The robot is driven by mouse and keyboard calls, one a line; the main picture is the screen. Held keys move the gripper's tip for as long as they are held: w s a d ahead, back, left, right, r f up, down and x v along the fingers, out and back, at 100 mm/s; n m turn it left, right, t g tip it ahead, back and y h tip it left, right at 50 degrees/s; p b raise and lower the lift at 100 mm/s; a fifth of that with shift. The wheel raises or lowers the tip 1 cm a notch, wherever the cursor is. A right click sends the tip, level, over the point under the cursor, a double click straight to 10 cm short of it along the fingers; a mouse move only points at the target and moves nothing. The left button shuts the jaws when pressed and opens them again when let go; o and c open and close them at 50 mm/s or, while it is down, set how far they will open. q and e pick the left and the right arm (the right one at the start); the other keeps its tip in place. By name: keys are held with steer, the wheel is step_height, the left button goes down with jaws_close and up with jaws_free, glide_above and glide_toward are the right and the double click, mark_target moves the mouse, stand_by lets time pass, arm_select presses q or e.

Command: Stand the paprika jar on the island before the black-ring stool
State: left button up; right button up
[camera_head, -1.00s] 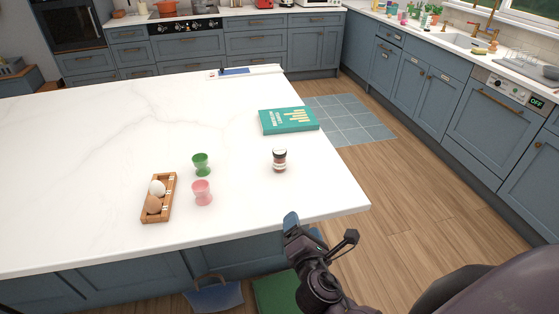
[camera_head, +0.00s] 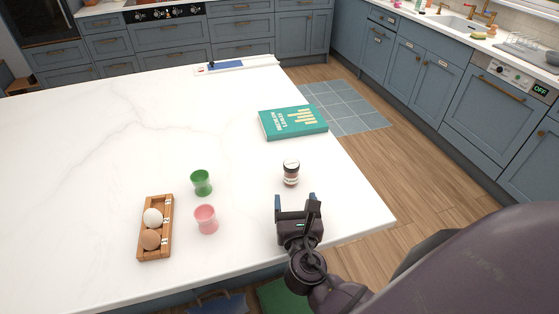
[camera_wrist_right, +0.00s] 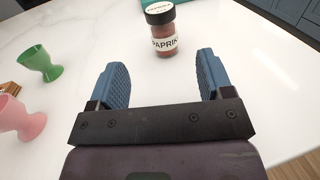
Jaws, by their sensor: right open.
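The paprika jar (camera_head: 291,172) stands upright on the white island (camera_head: 90,150), near its right edge. In the right wrist view the jar (camera_wrist_right: 162,32) has a dark lid, red-brown contents and a white label with letters reading "PAPRIK". My right gripper (camera_head: 295,201) is open and empty, just in front of the jar on the near side. In the wrist view its two blue fingers (camera_wrist_right: 160,75) are spread, with the jar beyond and between them, not touching. Blue and green stool seats (camera_head: 218,306) show partly below the island's near edge; no black ring can be made out. My left gripper is not in view.
A green egg cup (camera_head: 201,182) and a pink egg cup (camera_head: 206,219) stand left of the jar. A wooden egg holder (camera_head: 155,228) with two eggs lies further left. A teal book (camera_head: 293,122) lies behind the jar. The island's left middle is clear.

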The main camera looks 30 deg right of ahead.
mark_target(292, 174)
steer(key=shift+w, duration=0.35)
steer(key=x, duration=0.4)
steer(key=shift+w+d+r, duration=0.1)
steer(key=shift+w+d, duration=0.1)
steer(key=shift+d, duration=0.05)
steer(key=shift+p+x, duration=0.3)
steer(key=shift+x, duration=2.75)
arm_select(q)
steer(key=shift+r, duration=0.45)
arm_select(e)
steer(key=shift+s+d, duration=0.1)
steer(key=shift+d, duration=0.05)
